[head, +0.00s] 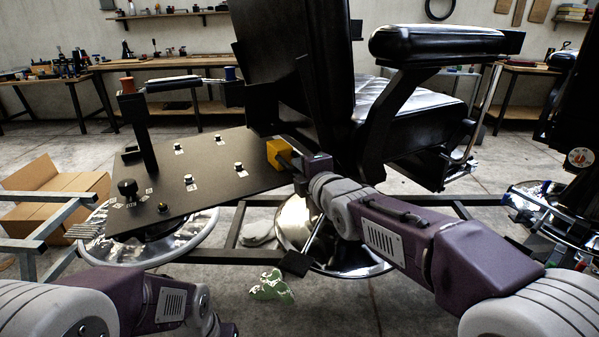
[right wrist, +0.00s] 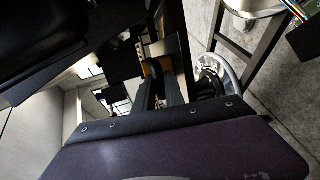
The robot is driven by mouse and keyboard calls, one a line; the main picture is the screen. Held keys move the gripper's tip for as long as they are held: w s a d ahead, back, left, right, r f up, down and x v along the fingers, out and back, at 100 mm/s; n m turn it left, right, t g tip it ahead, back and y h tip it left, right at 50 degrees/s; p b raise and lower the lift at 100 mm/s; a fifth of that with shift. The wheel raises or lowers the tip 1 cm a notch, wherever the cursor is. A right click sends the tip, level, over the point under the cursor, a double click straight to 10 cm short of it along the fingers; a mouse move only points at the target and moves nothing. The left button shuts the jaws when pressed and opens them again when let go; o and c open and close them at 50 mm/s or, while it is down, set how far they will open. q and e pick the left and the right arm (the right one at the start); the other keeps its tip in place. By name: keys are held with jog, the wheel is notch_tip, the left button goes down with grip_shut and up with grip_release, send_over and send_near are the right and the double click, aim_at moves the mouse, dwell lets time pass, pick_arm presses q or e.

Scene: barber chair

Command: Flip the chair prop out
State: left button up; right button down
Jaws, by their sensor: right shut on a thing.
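The black barber chair (head: 320,60) stands at the centre right, with its backrest rising toward me. A small yellow block (head: 279,153), apparently the end of the chair prop, sits low behind the backrest at the right edge of the black panel. My right gripper (head: 289,160) reaches in from the lower right and is shut at this yellow piece. In the right wrist view the dark fingers of my right gripper (right wrist: 166,85) partly hide the yellow piece (right wrist: 151,68). The rest of the prop is hard to make out. My left arm shows at the lower left, its gripper out of view.
A tilted black panel (head: 205,180) with small knobs and a black post (head: 145,140) is left of the right gripper. The chair's armrest (head: 435,42) overhangs at right. Round chrome bases and a metal frame lie below. An open cardboard box (head: 60,190) stands left.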

jog(key=shift+f, duration=0.2)
jog(key=c, duration=1.4)
grip_release()
jog(key=shift+w, duration=0.15)
jog(key=shift+r, duration=0.15)
jog(key=p+v, duration=0.1)
jog(key=v, duration=0.8)
